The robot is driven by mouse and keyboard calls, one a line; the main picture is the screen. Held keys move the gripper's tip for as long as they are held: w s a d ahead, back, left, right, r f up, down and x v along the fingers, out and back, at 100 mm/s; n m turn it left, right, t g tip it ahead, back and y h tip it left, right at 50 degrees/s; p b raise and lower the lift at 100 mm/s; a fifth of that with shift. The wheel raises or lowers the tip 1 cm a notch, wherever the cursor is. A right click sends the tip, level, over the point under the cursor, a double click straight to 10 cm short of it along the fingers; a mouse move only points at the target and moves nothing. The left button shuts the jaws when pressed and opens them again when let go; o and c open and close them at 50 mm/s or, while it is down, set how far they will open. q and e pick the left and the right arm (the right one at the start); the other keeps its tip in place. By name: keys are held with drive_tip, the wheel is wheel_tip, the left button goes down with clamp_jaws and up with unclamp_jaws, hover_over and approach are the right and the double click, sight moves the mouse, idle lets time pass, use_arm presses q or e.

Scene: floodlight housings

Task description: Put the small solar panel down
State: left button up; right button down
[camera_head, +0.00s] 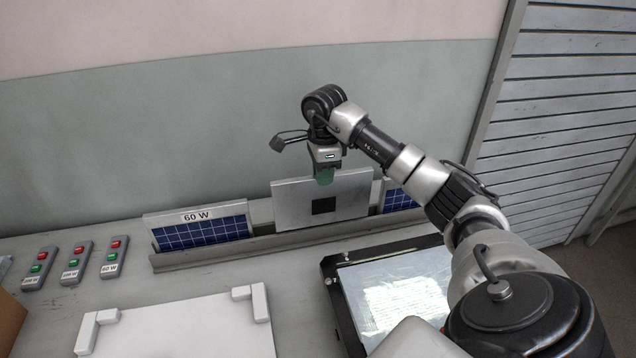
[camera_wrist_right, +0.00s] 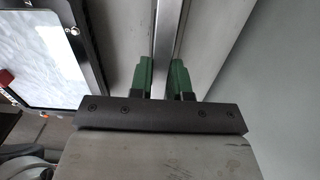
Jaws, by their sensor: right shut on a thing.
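My right gripper (camera_head: 324,175) is shut on the top edge of a grey panel (camera_head: 290,204), whose back with a dark square faces the head camera. This is likely the small solar panel, but its cell side is hidden. It stands nearly upright at the long grey rack (camera_head: 215,254), between two blue-celled panels. In the right wrist view, the green fingers (camera_wrist_right: 165,78) press on both sides of the panel's thin edge (camera_wrist_right: 167,40). Whether its lower edge touches the rack I cannot tell. My left gripper is out of view.
A panel labelled 60 W (camera_head: 200,231) stands in the rack at left, and another blue panel (camera_head: 400,197) at right, partly behind my arm. The wall is close behind.

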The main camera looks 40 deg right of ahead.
drive_tip(key=shift+w+d+f+p, duration=0.15)
drive_tip(key=shift+w+f, duration=0.25)
drive_tip(key=shift+f, duration=0.5)
drive_tip(key=shift+w+d+f+p, duration=0.15)
drive_tip(key=shift+w+f, duration=0.2)
drive_tip(key=shift+f, duration=0.55)
drive_tip(key=shift+w+f+p, duration=0.15)
drive_tip(key=shift+w+f, duration=0.25)
drive_tip(key=shift+f, duration=0.5)
drive_tip(key=c, duration=1.1)
unclamp_jaws()
drive_tip(key=shift+f, duration=0.1)
wheel_tip(320, 180, up, 12)
drive_tip(key=shift+s+r+b, duration=0.1)
drive_tip(key=shift+r+b, duration=0.05)
drive_tip(key=shift+b, duration=0.5)
